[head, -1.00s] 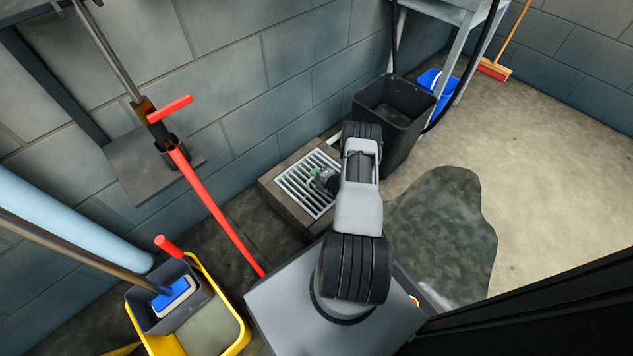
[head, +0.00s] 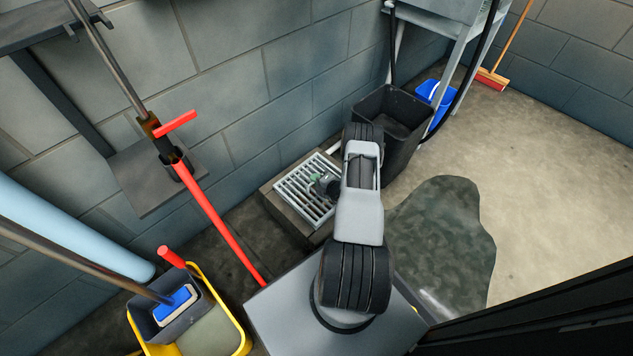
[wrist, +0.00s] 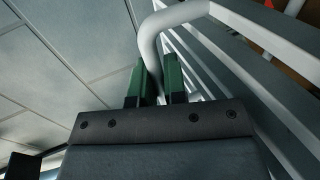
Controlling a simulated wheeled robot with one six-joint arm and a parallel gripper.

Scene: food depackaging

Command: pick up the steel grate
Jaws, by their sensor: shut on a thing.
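The steel grate (head: 291,188) is a pale, slotted panel over the stone-edged drain by the wall in the head view. My gripper (head: 322,185) is at its right side, partly hidden by my arm. In the wrist view my gripper's green fingers (wrist: 154,82) are shut on a bent grey bar of the grate (wrist: 190,12), with its slats running to the right. The grate looks roughly level. I cannot tell for sure how far it is above the drain surround (head: 283,212).
A black bin (head: 398,118) stands just behind the drain, with a blue bucket (head: 436,100) beyond. A red pole (head: 222,225) leans at left above a yellow mop bucket (head: 236,340). A dark wet patch (head: 445,235) lies to the right.

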